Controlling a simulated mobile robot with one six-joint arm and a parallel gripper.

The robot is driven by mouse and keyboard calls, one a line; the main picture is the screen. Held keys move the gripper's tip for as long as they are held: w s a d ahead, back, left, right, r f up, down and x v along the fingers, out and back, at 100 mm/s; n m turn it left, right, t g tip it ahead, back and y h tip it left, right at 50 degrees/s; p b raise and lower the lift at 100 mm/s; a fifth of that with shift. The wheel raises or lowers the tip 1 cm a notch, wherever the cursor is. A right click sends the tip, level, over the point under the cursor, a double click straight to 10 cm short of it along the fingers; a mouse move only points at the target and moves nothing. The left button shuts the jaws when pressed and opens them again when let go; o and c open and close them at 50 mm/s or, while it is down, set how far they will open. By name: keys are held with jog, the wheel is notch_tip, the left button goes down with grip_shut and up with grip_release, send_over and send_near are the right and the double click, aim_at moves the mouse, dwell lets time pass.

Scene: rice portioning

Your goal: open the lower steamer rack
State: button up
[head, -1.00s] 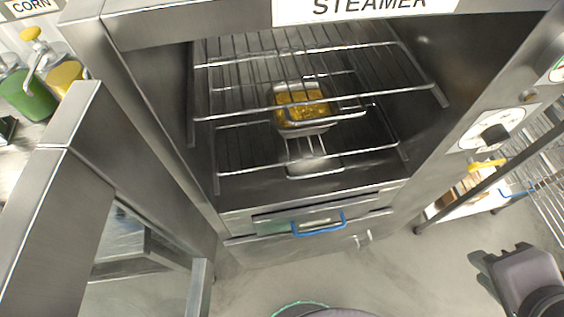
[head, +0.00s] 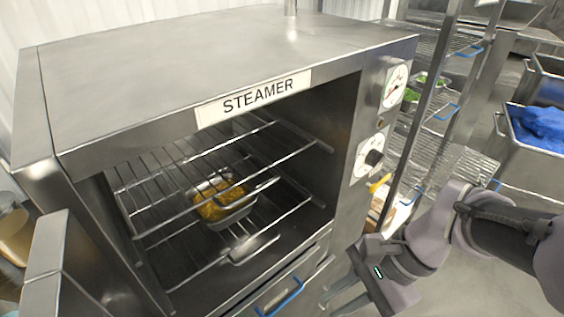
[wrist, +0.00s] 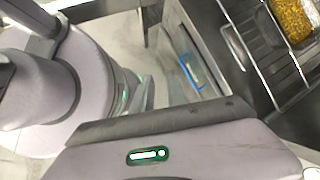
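The lower steamer rack (head: 195,275) is a wire shelf inside the steamer, under the upper rack (head: 165,222). It appears to be pushed in. A metal pan of yellow corn (head: 220,200) is seen through the upper rack's wires; it also shows in the wrist view (wrist: 294,18). Which rack bears it is hard to tell. A small metal tab (head: 255,246) shows at the lower rack's front. My gripper (head: 330,306) is outside, right of the opening and low, apart from the racks. Its fingers look spread and empty; they are partly cut off by the picture's bottom edge.
The steamer's (head: 215,50) cavity is open at the front. Below it is a drawer-like front with a blue handle (head: 283,298), also in the wrist view (wrist: 190,72). A control panel with dials (head: 372,157) is at the right, with wire shelving beyond.

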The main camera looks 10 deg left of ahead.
notch_tip(320, 180, down, 3)
jog(key=w+a+m+g+y, duration=0.2)
jog(key=a+m+g+y, duration=0.1)
jog(key=m+y, duration=0.15)
jog(key=m+t+y+p, duration=0.2)
jog(key=m+t+y, duration=0.75)
jog(key=m, duration=1.35)
send_near(258, 250)
jog(key=shift+t+h, duration=0.45)
jog(key=shift+h, duration=0.05)
jog(key=x, duration=0.3)
jog(key=b+x, duration=0.1)
jog(key=x, duration=0.2)
jog(key=b+x, duration=0.1)
jog(key=x, duration=0.3)
jog(key=shift+s, duration=0.3)
grip_shut()
